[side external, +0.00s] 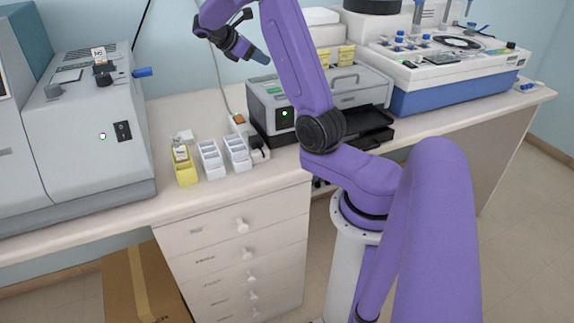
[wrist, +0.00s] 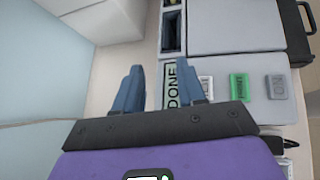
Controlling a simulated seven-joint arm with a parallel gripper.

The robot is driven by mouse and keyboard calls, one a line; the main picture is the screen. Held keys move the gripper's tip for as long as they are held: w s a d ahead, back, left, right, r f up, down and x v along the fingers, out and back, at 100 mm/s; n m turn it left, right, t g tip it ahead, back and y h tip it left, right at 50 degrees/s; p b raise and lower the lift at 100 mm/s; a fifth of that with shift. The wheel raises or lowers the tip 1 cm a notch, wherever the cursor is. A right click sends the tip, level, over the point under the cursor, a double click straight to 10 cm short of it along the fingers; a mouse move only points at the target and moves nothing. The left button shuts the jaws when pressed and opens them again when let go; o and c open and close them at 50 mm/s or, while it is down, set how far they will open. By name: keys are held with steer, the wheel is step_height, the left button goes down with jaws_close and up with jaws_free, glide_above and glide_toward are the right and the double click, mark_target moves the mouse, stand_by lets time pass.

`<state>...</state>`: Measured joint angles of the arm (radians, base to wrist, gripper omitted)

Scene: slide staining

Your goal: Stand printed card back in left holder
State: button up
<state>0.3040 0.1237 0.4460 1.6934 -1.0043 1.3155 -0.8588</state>
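My gripper (side external: 262,58) is high above the back of the bench, left of and above the grey box-shaped machine. In the wrist view its two blue fingers (wrist: 160,88) are apart, with nothing visible between them. A small pale card with dark marks (side external: 181,153) shows upright at the yellow holder (side external: 186,177), the leftmost of the small holders on the bench. Its print is too small to read, so I cannot tell whether it is the printed card. No card shows in my gripper.
Two white holders, one (side external: 211,160) and another (side external: 237,153), stand right of the yellow one. The grey machine (side external: 352,88) has a "DONE" panel (wrist: 182,82) and a green button (wrist: 239,87). A large grey instrument (side external: 95,125) stands left. Bare bench lies before the holders.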

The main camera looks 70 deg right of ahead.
steer(key=a+f+n+t+y, duration=0.1)
steer(key=a+f+t+y, duration=0.15)
steer(key=a, duration=1.05)
steer(key=a+f+n+t+y, duration=0.1)
steer(key=a+t, duration=0.3)
steer(key=a, duration=0.9)
steer(key=s+a+f+y, duration=0.1)
steer(key=s+a, duration=0.3)
steer(key=s, duration=0.4)
steer(key=s+a+f+y, duration=0.1)
steer(key=s+a+y, duration=0.2)
steer(key=s+a, duration=0.2)
steer(key=s+a+f+y, duration=0.1)
steer(key=s+a, duration=0.3)
steer(key=s, duration=0.7)
steer(key=shift+a+n+g+y, duration=0.35)
steer(key=shift+g+y, duration=0.1)
steer(key=shift+y, duration=0.3)
steer(key=shift+r, duration=0.1)
